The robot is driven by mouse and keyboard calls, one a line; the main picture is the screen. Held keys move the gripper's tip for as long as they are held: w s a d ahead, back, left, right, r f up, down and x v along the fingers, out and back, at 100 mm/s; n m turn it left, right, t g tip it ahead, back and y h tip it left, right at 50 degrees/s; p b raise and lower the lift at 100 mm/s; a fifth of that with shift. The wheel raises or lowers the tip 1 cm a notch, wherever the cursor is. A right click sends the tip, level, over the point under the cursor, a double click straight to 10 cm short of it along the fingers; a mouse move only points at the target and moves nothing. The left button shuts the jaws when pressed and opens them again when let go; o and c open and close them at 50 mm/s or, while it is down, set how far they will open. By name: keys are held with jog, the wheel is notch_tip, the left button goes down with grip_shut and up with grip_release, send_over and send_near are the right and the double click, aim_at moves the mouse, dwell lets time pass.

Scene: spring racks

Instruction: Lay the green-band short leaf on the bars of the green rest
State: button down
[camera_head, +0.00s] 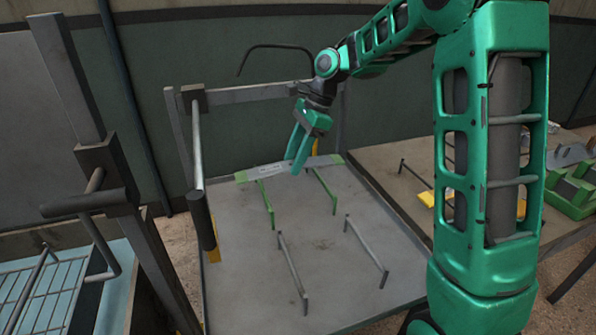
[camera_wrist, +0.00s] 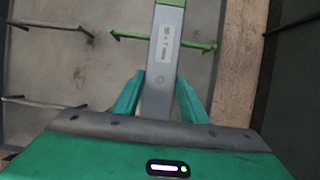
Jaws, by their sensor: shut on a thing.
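The green-band short leaf (camera_head: 265,172) is a flat grey strip with green ends and a white label. My gripper (camera_head: 298,165) is shut on it near its middle, and the leaf looks level. In the wrist view the leaf (camera_wrist: 168,55) runs up between my fingers (camera_wrist: 158,88). The green rest is two thin green bars on the table, a left one (camera_head: 266,205) and a right one (camera_head: 326,192). In the wrist view the leaf crosses over one bar (camera_wrist: 135,37) near its middle. The leaf appears raised above the bars; contact is unclear. The other bar is hidden there.
Two grey bars (camera_head: 292,270) stand nearer on the same table (camera_head: 330,310). A grey post frame with a dark-handled rod (camera_head: 198,170) stands at the table's left. A wire rack (camera_head: 45,290) is at lower left. Another table with green blocks (camera_head: 575,190) is at right.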

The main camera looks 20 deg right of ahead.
jog(key=shift+d+f, duration=0.15)
jog(key=shift+f, duration=1.85)
jog(key=shift+f, duration=0.5)
jog(key=c, duration=1.1)
grip_release()
jog(key=shift+r, duration=0.3)
jog(key=v, duration=1.1)
jog(key=shift+d+r, duration=0.15)
jog(key=shift+r, duration=0.25)
jog(key=shift+d+r, duration=0.1)
jog(key=shift+r, duration=0.1)
